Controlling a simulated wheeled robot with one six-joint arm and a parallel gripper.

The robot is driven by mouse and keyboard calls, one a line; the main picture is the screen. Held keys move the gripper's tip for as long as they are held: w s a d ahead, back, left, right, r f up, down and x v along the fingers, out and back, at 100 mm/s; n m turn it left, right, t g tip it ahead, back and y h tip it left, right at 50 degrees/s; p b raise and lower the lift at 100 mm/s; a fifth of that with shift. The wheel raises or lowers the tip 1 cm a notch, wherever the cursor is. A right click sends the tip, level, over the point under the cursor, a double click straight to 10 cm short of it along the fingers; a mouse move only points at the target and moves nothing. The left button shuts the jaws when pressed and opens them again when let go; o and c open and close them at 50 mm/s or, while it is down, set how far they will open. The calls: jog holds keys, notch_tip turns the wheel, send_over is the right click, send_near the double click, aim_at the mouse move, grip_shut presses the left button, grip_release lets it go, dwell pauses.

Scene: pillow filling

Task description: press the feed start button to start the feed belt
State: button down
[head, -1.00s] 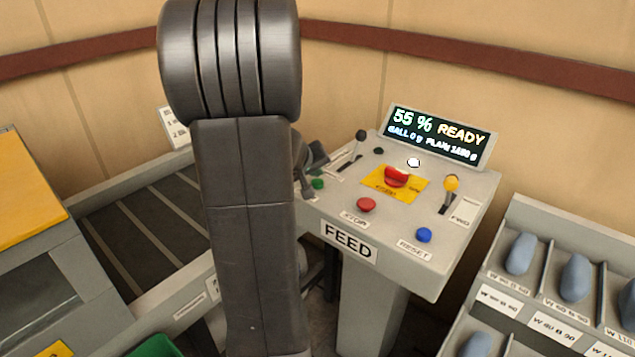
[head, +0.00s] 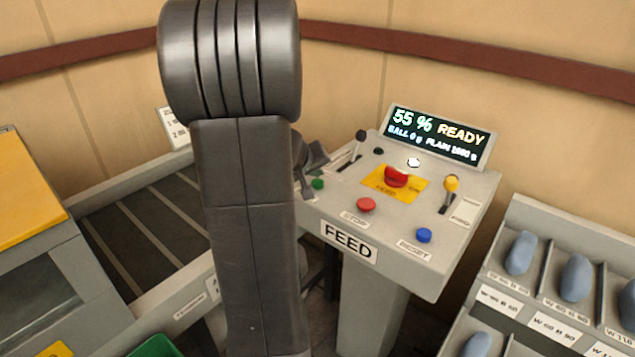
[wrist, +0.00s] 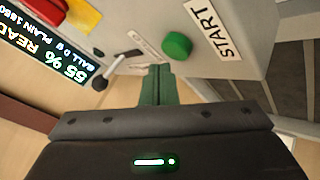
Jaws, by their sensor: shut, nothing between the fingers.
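The green start button (head: 318,184) is at the left edge of the FEED panel (head: 410,262). In the wrist view the green button (wrist: 177,45) sits beside a START label (wrist: 212,33). My gripper (head: 308,190) is partly hidden behind my arm, close to the button in the head view. In the wrist view my gripper (wrist: 157,70) is shut and empty, its fingertips just short of the button with a small gap showing. The display (head: 437,137) reads 55 % READY. The feed belt (head: 150,235) lies left of the panel, partly hidden by my arm.
The panel also carries a red stop button (head: 366,205), a blue reset button (head: 424,235), a red emergency button (head: 397,177), a black lever (head: 359,140) and a yellow-knobbed lever (head: 450,188). A rack of blue-grey pieces (head: 540,290) stands at right.

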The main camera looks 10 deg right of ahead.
aim_at(316, 184)
dwell(0.4)
jog(key=shift+f+b, duration=0.45)
jog(key=shift+b, duration=0.3)
jog(key=shift+f+b, duration=0.45)
jog(key=shift+b, duration=0.2)
dwell(0.4)
jog(key=shift+r, duration=0.15)
dwell(0.3)
jog(key=shift+r+p, duration=0.6)
jog(key=shift+r, duration=0.2)
notch_tip(316, 184, up, 5)
jog(key=p, duration=0.3)
jog(key=shift+p, duration=0.35)
jog(key=shift+f, duration=0.2)
